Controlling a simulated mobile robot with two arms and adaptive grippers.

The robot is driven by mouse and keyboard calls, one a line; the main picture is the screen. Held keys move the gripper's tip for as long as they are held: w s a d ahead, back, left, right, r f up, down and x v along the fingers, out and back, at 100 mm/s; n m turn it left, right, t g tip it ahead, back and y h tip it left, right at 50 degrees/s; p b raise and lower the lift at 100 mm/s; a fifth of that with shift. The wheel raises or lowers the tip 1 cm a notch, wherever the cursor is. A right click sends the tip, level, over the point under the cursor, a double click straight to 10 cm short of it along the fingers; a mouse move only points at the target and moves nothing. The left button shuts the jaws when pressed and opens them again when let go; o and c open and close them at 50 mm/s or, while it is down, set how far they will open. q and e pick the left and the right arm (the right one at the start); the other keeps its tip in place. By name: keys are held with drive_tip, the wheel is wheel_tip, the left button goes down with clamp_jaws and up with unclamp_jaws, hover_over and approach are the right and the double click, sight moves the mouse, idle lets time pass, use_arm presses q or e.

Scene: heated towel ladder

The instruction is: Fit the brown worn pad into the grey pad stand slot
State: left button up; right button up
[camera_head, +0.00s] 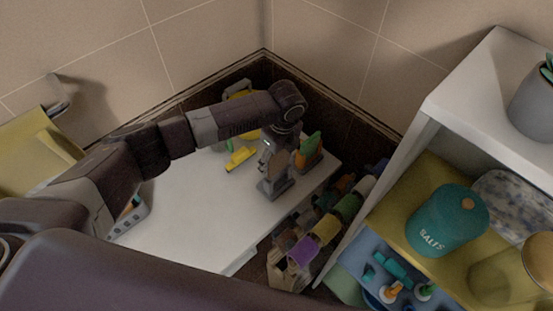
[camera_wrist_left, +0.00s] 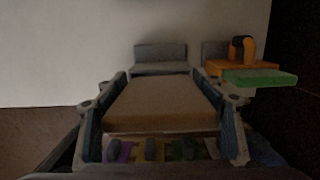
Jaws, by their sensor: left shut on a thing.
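The brown worn pad (camera_wrist_left: 160,103) lies between the two fingers of my left gripper (camera_wrist_left: 162,112) in the left wrist view, and the gripper is shut on it. In the head view the left gripper (camera_head: 272,152) is over the right part of the white top, and the brown pad (camera_head: 281,166) shows just below it. The grey pad stand (camera_head: 274,188) is directly under the pad there. In the wrist view the grey stand (camera_wrist_left: 160,54) is straight beyond the pad's far edge. The slot is hidden, and I cannot tell whether the pad is inside it. My right gripper is not in view.
A green and orange item (camera_head: 309,150) stands close right of the grey stand. A yellow object (camera_head: 240,158) lies behind on the white top (camera_head: 205,215). Shelves with a teal salts jar (camera_head: 446,219) are at right. The front of the top is clear.

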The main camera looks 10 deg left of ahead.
sight(276, 166)
use_arm(q)
drive_tip(key=shift+f+b, duration=0.8)
drive_tip(key=shift+f, duration=0.75)
drive_tip(key=o, duration=1.1)
drive_tip(key=r, duration=0.8)
drive_tip(key=d+r, duration=0.1)
drive_tip(key=r, duration=0.3)
drive_tip(key=shift+s+d, duration=0.1)
drive_tip(key=shift+s, duration=0.25)
drive_tip(key=shift+s+f, duration=0.1)
drive_tip(key=shift+f, duration=0.05)
